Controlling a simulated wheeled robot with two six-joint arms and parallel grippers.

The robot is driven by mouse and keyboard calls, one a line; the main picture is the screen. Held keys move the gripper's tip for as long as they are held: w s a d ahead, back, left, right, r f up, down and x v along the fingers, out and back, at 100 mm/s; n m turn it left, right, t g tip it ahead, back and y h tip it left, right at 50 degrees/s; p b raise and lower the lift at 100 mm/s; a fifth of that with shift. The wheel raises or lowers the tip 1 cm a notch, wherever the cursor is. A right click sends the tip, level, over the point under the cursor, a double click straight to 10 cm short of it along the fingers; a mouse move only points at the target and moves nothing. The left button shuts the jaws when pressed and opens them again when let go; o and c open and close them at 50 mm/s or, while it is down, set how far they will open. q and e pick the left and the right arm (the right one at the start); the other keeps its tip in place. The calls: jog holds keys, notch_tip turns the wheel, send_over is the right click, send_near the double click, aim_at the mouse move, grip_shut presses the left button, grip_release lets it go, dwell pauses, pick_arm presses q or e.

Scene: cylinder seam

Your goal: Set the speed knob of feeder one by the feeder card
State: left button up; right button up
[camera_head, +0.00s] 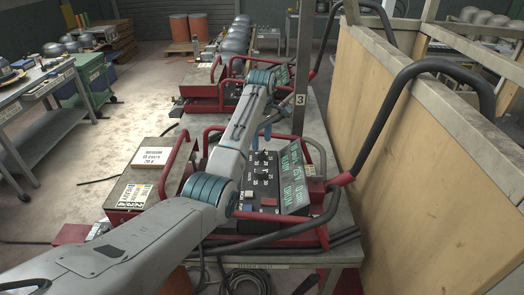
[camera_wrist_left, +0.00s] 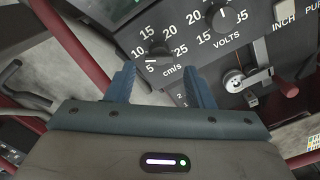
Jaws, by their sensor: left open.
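In the left wrist view, the speed knob (camera_wrist_left: 161,52) is a dark knob on a black panel, with a printed scale around it and "cm/s" below. Its pointer setting is hard to read. My left gripper (camera_wrist_left: 157,86) is open, its two blue fingers apart just below the knob, with nothing between them. In the head view, my left gripper (camera_head: 266,131) is over the far part of the feeder's control panel (camera_head: 254,186). My right gripper is not in view.
The volts knob (camera_wrist_left: 224,17) and a small lever (camera_wrist_left: 238,82) are right of the speed knob. A green-lit display (camera_head: 291,178) adjoins the panel. Red frame bars and black hoses surround it. A post marked 3 (camera_head: 300,99) and a wooden partition (camera_head: 425,165) stand close by.

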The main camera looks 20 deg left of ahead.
aim_at(261, 151)
pick_arm(q)
notch_tip(261, 151, down, 4)
jog(key=shift+w+r+p, duration=0.1)
jog(key=shift+w+p, duration=0.05)
jog(key=shift+p, duration=0.6)
jog(key=shift+f, duration=0.7)
jog(key=c, duration=0.8)
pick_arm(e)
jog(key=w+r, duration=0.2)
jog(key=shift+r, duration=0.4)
